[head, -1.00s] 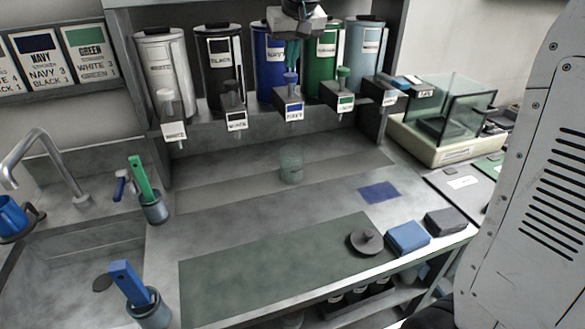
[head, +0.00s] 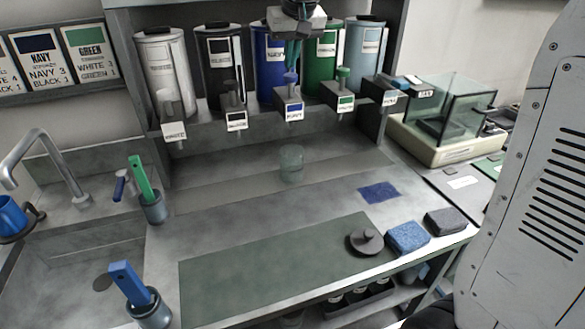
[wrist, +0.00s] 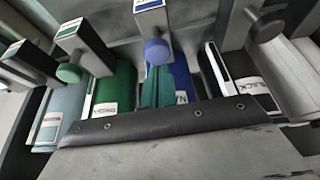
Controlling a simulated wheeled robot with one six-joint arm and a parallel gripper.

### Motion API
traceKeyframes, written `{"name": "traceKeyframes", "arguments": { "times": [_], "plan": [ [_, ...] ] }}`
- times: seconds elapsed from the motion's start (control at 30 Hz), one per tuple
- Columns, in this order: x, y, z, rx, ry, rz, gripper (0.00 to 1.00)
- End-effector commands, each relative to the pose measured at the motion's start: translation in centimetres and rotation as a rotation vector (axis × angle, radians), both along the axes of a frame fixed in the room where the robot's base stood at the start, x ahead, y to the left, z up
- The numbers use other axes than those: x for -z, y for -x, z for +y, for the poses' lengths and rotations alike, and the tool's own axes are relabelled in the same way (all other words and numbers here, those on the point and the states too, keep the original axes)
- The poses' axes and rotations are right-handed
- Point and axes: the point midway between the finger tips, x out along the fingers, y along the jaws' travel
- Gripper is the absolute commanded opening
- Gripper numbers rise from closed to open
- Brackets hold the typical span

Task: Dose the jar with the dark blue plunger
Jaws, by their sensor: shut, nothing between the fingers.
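A clear glass jar (head: 291,165) stands upright on the bench below the navy dispenser, and nothing distinct shows inside it. The dark blue plunger (head: 290,78) sticks up from the spout block of the navy dispenser (head: 270,68). Its round knob also shows in the wrist view (wrist: 157,51). My gripper (head: 292,64) is shut and empty, its teal fingers pointing down just above the plunger. The fingers (wrist: 158,78) also show in the wrist view against the navy canister. I cannot tell whether the fingertips touch the knob.
White (head: 163,70), black (head: 222,70), green (head: 325,60) and pale blue-grey (head: 367,55) dispensers flank the navy one closely. A glass-sided balance (head: 440,125) stands at right. A sink with a tap (head: 45,155) is at left. The bench around the jar is clear.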

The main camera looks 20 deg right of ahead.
Motion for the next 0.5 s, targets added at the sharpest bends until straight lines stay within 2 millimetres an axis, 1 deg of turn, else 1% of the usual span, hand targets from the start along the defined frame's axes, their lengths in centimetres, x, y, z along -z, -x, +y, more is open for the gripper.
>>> {"name": "traceKeyframes", "arguments": {
  "times": [0.17,0.5],
  "plan": [
    [0.1,0.0,0.0,0.000,0.000,0.000,0.00],
    [1.3,0.0,0.0,0.000,0.000,0.000,0.00]
  ]
}}
